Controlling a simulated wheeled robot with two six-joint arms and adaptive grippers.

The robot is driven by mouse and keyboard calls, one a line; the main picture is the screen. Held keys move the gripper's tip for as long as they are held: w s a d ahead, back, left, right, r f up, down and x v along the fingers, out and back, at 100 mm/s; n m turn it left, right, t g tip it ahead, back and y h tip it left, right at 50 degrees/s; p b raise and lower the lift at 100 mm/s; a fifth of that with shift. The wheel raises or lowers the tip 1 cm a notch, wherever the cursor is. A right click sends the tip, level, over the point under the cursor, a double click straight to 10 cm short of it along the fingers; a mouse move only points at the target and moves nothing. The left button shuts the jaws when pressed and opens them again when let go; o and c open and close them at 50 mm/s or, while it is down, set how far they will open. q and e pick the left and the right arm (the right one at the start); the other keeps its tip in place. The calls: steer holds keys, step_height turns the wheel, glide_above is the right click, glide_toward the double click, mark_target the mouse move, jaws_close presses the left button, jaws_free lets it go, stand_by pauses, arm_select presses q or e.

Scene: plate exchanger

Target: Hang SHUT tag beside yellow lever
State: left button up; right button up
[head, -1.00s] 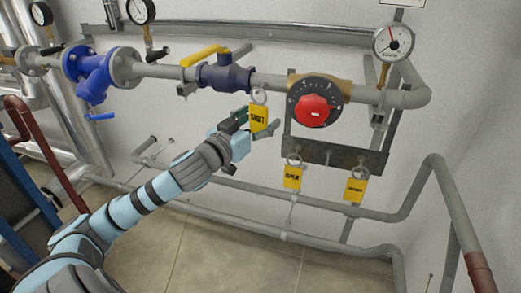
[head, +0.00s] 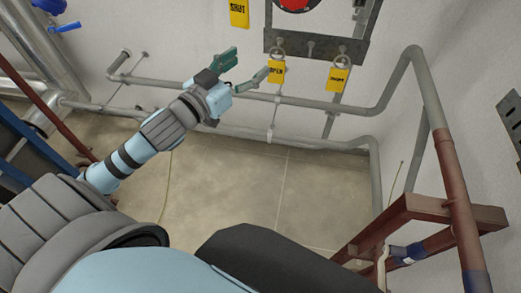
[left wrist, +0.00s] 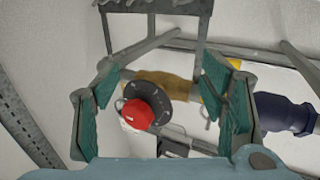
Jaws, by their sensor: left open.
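The yellow SHUT tag (head: 239,13) shows at the top edge of the head view, hanging; its ring and what it hangs from are out of frame. My left gripper (head: 246,70) is open and empty below the tag, apart from it, with one finger close to the yellow OPEN tag (head: 276,71); I cannot tell whether they touch. The yellow lever is outside the head view. In the left wrist view my left gripper's teal fingers (left wrist: 160,82) stand wide apart, and the dark blue valve body (left wrist: 285,114) is at right. My right gripper is not in view.
A grey bracket (head: 355,47) carries the OPEN tag and another yellow tag (head: 338,78). A red knob (left wrist: 136,114) on a black dial shows between the fingers in the wrist view. Grey pipes (head: 400,80) run along the wall. A rusty red frame (head: 410,212) stands at lower right.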

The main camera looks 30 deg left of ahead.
arm_select(q)
steer(key=s+d+f+m+g+h+b, duration=0.1)
steer(key=s+d+f+m+h+b, duration=0.1)
steer(key=s+d+f+h+b, duration=0.25)
steer(key=s+d+f+m+g+h+b, duration=0.1)
steer(key=s+d+f+m+b, duration=0.1)
steer(key=s+d+f, duration=0.45)
steer(key=w+a+f+n+g+y, duration=0.1)
steer(key=a+f+y, duration=0.2)
steer(key=a+f, duration=0.6)
steer(key=w+a+f+n+g+y, duration=0.15)
steer(key=a+f+y, duration=0.35)
steer(key=f, duration=0.9)
steer(key=s+a+f+n+g+y, duration=0.15)
steer(key=s+a+f, duration=0.25)
steer(key=f, duration=0.4)
steer(key=s+a+f+g, duration=0.3)
steer(key=s+a+f, duration=0.1)
steer(key=f, duration=0.4)
steer(key=s+d+f+g, duration=0.1)
steer(key=s+f+g, duration=0.3)
steer(key=s+f, duration=0.85)
steer(key=s+d+f+n+g, duration=0.1)
steer(key=s+d+f+g, duration=0.2)
steer(key=s+d+f, duration=0.3)
steer(key=s+d, duration=0.5)
steer(key=s, duration=0.1)
steer(key=shift+s+d+h, duration=0.15)
steer(key=shift+s+h, duration=0.15)
steer(key=shift+h, duration=0.1)
